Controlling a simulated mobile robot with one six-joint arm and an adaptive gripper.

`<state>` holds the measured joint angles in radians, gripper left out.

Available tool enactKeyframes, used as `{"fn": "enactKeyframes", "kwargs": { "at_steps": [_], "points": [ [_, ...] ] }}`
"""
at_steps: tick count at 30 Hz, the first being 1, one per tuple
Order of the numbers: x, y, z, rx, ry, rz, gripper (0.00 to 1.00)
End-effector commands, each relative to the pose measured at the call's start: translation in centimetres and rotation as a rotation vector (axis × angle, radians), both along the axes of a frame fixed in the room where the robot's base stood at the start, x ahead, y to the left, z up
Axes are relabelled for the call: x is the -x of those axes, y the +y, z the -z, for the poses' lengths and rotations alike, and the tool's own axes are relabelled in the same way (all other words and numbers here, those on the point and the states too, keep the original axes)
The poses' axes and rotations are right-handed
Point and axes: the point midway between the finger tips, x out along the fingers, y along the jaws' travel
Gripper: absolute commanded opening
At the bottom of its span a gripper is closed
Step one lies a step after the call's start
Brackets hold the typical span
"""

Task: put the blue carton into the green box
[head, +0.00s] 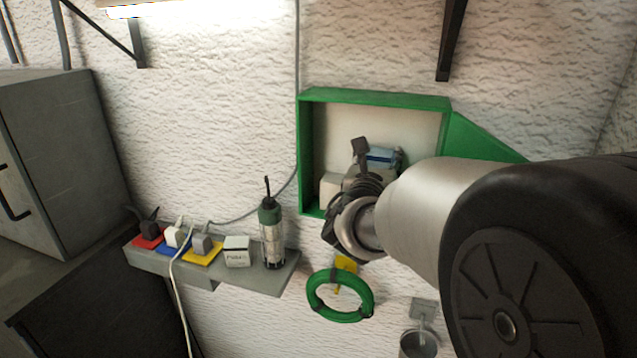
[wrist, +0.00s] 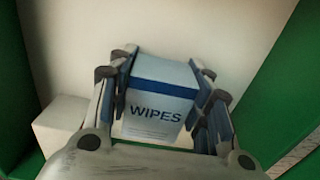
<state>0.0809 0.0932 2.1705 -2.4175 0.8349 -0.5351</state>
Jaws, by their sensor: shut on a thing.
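The blue carton (wrist: 158,108) is a white and blue box lettered "WIPES". In the wrist view it sits between the two fingers of my gripper (wrist: 163,82), which is shut on it. Whether the carton touches the box floor cannot be told.
A white box (wrist: 62,122) stands in the green box, left of the carton; it also shows in the head view (head: 329,187). A green ring (head: 314,300) hangs below.

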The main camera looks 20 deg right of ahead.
Motion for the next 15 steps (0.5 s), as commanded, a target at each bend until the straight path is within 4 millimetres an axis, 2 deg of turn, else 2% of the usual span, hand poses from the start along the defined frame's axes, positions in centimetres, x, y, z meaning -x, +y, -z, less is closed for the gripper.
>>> {"fn": "enactKeyframes", "kwargs": {
  "at_steps": [1,8,12,15],
  "points": [
    [0.0,0.0,1.4,-0.001,0.004,0.000,0.22],
    [-0.1,0.0,3.7,0.001,0.003,0.000,0.22],
    [0.0,0.0,6.3,0.000,0.005,0.000,0.22],
    [0.0,0.0,7.3,0.000,0.002,0.000,0.22]
  ]
}}
